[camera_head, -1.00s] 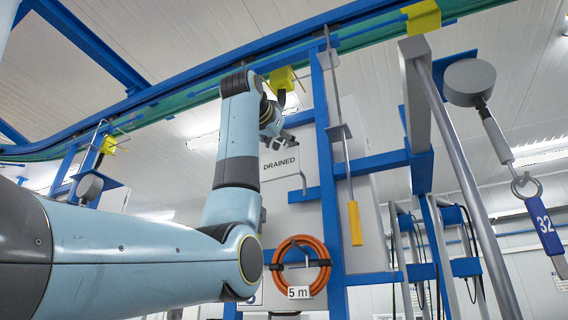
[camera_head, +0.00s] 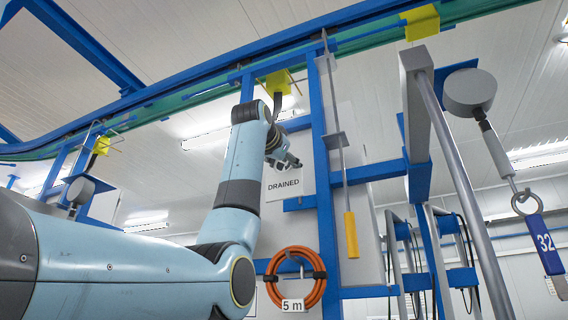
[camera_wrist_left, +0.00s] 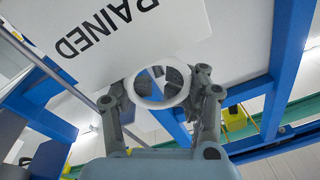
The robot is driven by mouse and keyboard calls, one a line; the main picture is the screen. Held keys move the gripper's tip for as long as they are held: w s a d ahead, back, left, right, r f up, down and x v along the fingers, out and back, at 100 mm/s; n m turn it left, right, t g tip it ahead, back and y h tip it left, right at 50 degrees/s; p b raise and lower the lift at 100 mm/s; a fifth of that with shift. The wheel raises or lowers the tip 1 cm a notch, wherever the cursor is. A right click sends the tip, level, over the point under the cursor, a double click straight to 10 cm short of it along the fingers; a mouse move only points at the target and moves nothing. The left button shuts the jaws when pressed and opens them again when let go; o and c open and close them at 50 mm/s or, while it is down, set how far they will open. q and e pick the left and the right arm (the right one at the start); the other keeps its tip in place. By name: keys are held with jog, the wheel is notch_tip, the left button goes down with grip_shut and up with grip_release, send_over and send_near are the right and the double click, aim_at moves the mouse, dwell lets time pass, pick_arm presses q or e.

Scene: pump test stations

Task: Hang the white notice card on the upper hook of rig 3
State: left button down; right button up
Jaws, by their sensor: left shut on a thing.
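The white notice card (camera_head: 272,190), printed "DRAINED", hangs from my left gripper (camera_head: 285,164) in front of the upper part of a blue-framed rig (camera_head: 322,190). In the left wrist view, my left gripper (camera_wrist_left: 160,88) is shut on the white ring (camera_wrist_left: 137,97) at the edge of the card (camera_wrist_left: 110,40). The card is just above a short blue crossbar (camera_head: 298,204). The upper hook is not clear in the head view now; the card may cover it. No rig number is readable. My right gripper is out of view.
A coiled orange hose (camera_head: 270,283) with a "5 m" tag hangs below the card. A grey rod with a yellow handle (camera_head: 351,235) hangs just right of the rig post. A blue rail (camera_head: 200,80) with yellow brackets (camera_head: 423,22) crosses overhead. A blue "32" tag (camera_head: 546,245) hangs at far right.

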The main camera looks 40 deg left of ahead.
pick_arm(q)
jog(key=shift+w+a, duration=0.15)
jog(key=shift+w, duration=0.35)
jog(key=shift+p+x, duration=0.75)
jog(key=shift+x, duration=0.2)
jog(key=shift+f+p+x, duration=0.2)
jog(key=shift+p+x, duration=0.7)
jog(key=shift+x, duration=0.45)
jog(key=shift+w+f, duration=0.5)
jog(key=shift+w, duration=0.05)
jog(key=shift+w+a+f, duration=0.1)
jog(key=shift+f, duration=0.1)
jog(key=c, duration=0.9)
grip_release()
jog(key=shift+d, duration=0.2)
jog(key=shift+c, duration=0.2)
jog(key=o, duration=0.3)
jog(key=shift+a, duration=0.15)
